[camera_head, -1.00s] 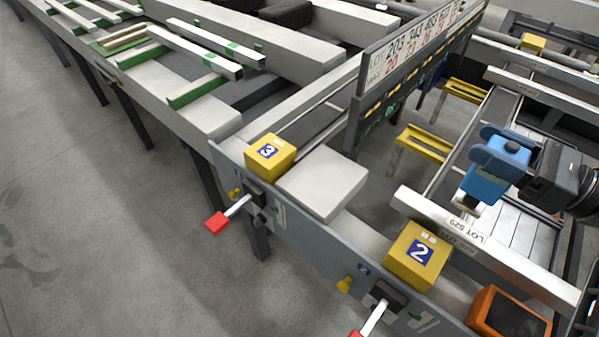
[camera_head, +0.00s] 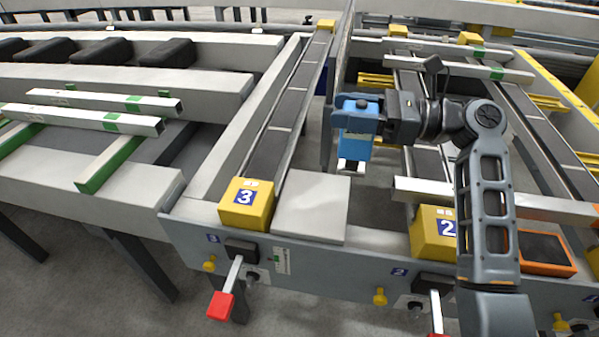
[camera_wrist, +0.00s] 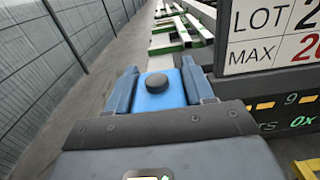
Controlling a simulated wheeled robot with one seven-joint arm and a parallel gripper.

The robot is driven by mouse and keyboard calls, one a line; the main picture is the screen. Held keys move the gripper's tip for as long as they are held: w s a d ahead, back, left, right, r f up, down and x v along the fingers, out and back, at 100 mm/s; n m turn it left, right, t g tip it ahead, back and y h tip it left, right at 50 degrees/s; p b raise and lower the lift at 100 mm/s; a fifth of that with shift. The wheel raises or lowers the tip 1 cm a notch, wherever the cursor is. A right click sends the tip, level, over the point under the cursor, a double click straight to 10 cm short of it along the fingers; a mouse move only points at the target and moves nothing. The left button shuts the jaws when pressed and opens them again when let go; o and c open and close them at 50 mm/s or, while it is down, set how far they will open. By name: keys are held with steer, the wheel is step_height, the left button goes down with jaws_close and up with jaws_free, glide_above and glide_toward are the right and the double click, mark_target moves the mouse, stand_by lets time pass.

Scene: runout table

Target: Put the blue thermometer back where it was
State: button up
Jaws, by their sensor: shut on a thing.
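The blue thermometer (camera_head: 355,147) is held by my gripper (camera_head: 352,118), upright, with a pale lower end and a dark round knob on top. It is in the air, behind and above the far right corner of a flat light-grey plate (camera_head: 312,205). In the wrist view, the thermometer (camera_wrist: 165,90) sits between the two fingers of my gripper (camera_wrist: 165,82), which are shut on it. The plate lies on the front rail, right of the yellow block marked 3 (camera_head: 246,203). Nothing stands on the plate.
A yellow block marked 2 (camera_head: 432,234) and an orange box with a dark top (camera_head: 545,252) stand on the rail to the right. Red-tipped levers (camera_head: 221,304) stick out in front. A lot sign (camera_wrist: 270,35) stands close right in the wrist view.

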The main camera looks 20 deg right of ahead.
steer(key=w+a+f, duration=0.1)
steer(key=a+f, duration=0.6)
steer(key=f, duration=0.1)
steer(key=shift+a+f+b, duration=0.3)
steer(key=shift+f+b, duration=0.05)
steer(key=shift+f, duration=0.1)
steer(key=o, duration=1)
steer(key=shift+c, duration=0.2)
steer(key=v, duration=1.2)
